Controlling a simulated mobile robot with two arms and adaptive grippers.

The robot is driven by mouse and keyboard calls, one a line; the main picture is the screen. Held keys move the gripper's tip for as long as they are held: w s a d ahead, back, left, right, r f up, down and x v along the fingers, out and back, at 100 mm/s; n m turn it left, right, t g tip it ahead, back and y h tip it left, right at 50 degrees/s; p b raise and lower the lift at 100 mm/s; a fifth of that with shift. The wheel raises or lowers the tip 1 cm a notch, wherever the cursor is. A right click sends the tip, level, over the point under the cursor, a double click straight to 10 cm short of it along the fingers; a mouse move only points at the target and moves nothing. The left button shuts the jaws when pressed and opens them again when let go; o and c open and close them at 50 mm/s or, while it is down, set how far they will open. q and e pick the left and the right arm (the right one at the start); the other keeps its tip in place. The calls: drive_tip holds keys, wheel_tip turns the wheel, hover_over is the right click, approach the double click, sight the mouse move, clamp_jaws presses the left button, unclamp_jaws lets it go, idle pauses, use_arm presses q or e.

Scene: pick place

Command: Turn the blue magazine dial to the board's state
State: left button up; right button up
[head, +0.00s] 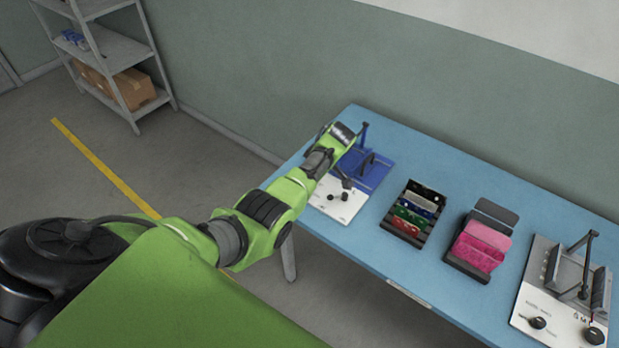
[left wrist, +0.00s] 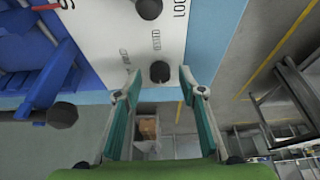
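The blue magazine device (head: 376,170) stands at the far left end of the blue table, with a white panel (head: 338,204) at its front. In the left wrist view, its white panel (left wrist: 110,45) carries a black dial (left wrist: 160,71) and a second black knob (left wrist: 148,8). My left gripper (left wrist: 160,83) is open, its two teal fingertips on either side of the black dial; contact cannot be told. In the head view my left arm partly covers the blue device. The dial's pointer setting is too small to read. My right gripper is out of view.
On the blue table (head: 420,265) stand a black tray (head: 385,224) of coloured pieces, a holder (head: 452,262) with pink pads, and a grey device (head: 535,285) with knobs. A blank white wall area (head: 540,30) shows at top right. A shelf (head: 140,118) stands back left.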

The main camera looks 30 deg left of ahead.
use_arm(q)
drive_tip(key=v, duration=1.2)
drive_tip(key=shift+a, duration=0.1)
